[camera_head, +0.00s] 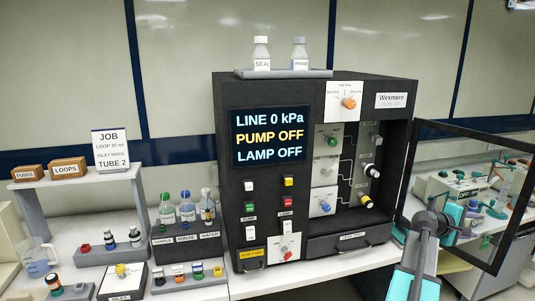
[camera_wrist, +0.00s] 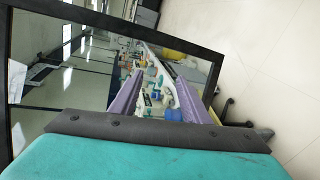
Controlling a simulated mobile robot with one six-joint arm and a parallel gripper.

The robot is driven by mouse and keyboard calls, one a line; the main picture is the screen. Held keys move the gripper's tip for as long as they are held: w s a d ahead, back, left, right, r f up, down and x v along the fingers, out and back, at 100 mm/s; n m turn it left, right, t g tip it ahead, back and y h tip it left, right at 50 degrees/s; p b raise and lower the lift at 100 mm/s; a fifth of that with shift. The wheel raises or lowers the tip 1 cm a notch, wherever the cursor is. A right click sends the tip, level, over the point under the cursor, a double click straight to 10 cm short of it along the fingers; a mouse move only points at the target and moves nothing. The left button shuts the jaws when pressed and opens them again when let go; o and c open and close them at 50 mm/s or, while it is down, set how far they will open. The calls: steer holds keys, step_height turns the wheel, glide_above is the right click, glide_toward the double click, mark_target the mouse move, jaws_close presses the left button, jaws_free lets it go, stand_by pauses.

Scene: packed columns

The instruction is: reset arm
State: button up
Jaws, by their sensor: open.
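My arm (camera_head: 418,262) rises at the lower right in the head view, in front of the open glass door (camera_head: 462,131) of the black machine. Its dark and teal end is near the door's lower left part; I cannot make out the fingertips there. In the wrist view my gripper (camera_wrist: 152,68) shows two purple fingers spread apart, with nothing held between them. The dark door frame (camera_wrist: 150,22) crosses the wrist view, and the fingers point towards blurred bench items beyond it.
The black machine (camera_head: 225,150) stands on the white bench with its screen reading LINE 0 kPa, PUMP OFF, LAMP OFF. Two bottles, SEAL (camera_head: 261,53) and another (camera_head: 300,55), stand on its top tray. Labelled bottles (camera_head: 187,207) and a small shelf (camera_head: 85,182) are at the left.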

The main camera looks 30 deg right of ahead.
steer(key=w+a+f+n+t+y+b, duration=0.1)
steer(key=w+a+f+n+t, duration=0.1)
steer(key=w+a+f, duration=0.65)
steer(key=w+a+f+n+t+y+b, duration=0.15)
steer(key=w+a+f, duration=0.35)
steer(key=w+f, duration=0.65)
steer(key=w+a+f+n+t+y, duration=0.1)
steer(key=w+a+f, duration=0.3)
steer(key=a+f, duration=0.3)
steer(key=w+a+f+n+y+b, duration=0.1)
steer(key=w+a+f, duration=0.2)
steer(key=a+f, duration=0.4)
steer(key=w+a+f+n+t+y, duration=0.1)
steer(key=w+a+f, duration=0.35)
steer(key=a, duration=0.45)
steer(key=s+a+f+g+y+b, duration=0.15)
steer(key=s+a+f, duration=0.35)
steer(key=a+f, duration=0.65)
steer(key=s+a+f+g+y+b, duration=0.15)
steer(key=s+a+f, duration=0.35)
steer(key=a+f, duration=0.65)
steer(key=s+a+f+m+g+y, duration=0.2)
steer(key=s+a+m+g+y, duration=0.2)
steer(key=s+a, duration=1.6)
steer(key=shift+s+a+f+m+g+y, duration=0.15)
steer(key=shift+s+a+m+g+y, duration=0.25)
steer(key=shift+m+y, duration=0.5)
steer(key=shift+d, duration=0.1)
